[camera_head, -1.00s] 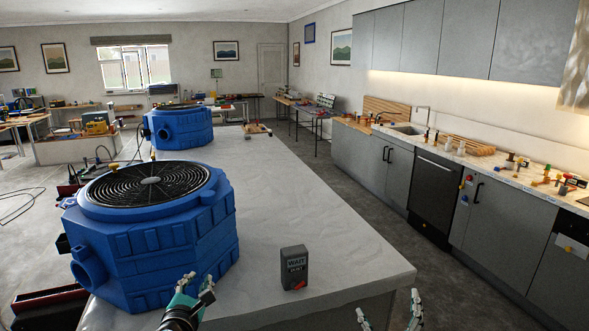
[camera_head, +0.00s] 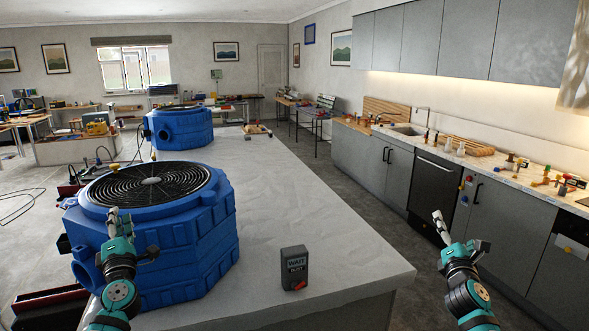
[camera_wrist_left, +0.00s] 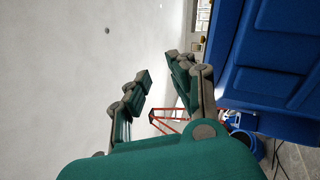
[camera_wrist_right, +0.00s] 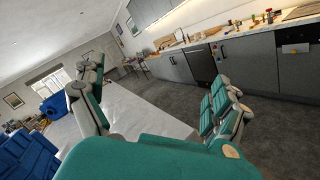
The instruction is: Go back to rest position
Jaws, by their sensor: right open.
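My left gripper (camera_head: 133,234) is raised in front of the near blue fan unit (camera_head: 185,250) and hides part of it. Its fingers stand apart with nothing between them, as the left wrist view (camera_wrist_left: 158,68) shows. My right gripper (camera_head: 459,230) is raised past the right edge of the grey-topped counter (camera_head: 290,190), over the aisle. Its fingers are spread and empty in the right wrist view (camera_wrist_right: 160,80).
A small dark box marked WAIT (camera_head: 294,268) stands on the counter's near end. A second blue fan unit (camera_head: 180,130) stands further back. Grey cabinets with a dark dishwasher (camera_head: 435,195) line the right wall. The aisle floor (camera_head: 370,195) is clear.

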